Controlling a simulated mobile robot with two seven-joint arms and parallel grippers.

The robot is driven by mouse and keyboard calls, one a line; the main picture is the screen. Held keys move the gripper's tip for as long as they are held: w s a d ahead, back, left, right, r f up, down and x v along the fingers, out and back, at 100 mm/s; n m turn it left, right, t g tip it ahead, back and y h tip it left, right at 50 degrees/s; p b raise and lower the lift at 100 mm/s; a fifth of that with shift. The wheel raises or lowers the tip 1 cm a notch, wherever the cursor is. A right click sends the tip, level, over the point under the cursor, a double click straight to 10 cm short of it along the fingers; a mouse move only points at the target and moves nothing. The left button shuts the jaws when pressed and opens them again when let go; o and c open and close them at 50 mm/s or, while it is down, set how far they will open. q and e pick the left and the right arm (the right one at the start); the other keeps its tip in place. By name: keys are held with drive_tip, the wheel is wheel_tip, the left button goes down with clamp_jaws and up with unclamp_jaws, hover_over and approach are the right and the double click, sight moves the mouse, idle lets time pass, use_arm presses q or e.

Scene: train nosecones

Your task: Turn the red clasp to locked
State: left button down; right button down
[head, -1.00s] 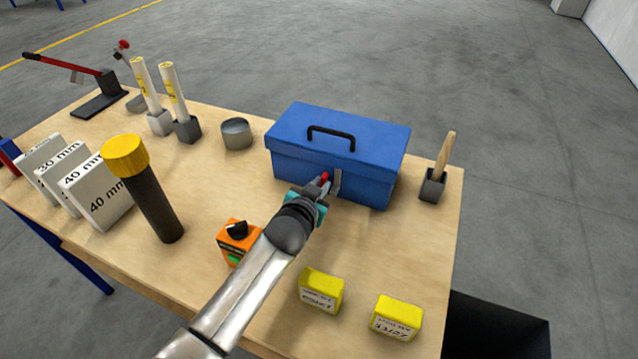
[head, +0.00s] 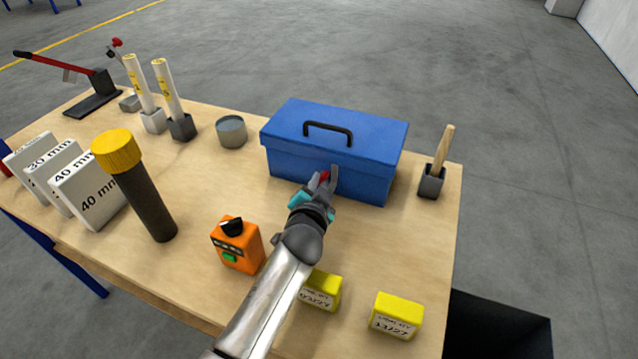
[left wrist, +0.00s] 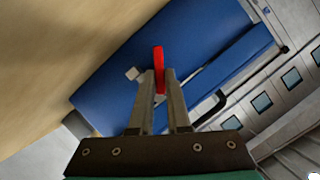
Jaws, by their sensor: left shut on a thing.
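A small pale block (left wrist: 132,73) sits on the blue face beside the clasp. My right gripper is not in view.
An orange box with a black knob (head: 237,246) is left of my forearm. Yellow blocks (head: 397,315) stand at the front. A yellow-capped dark cylinder (head: 145,200) stands at left. A brush-like stick in a holder (head: 432,182) is right of the toolbox.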

use_arm(q)
drive_tip(key=c, duration=0.9)
unclamp_jaws()
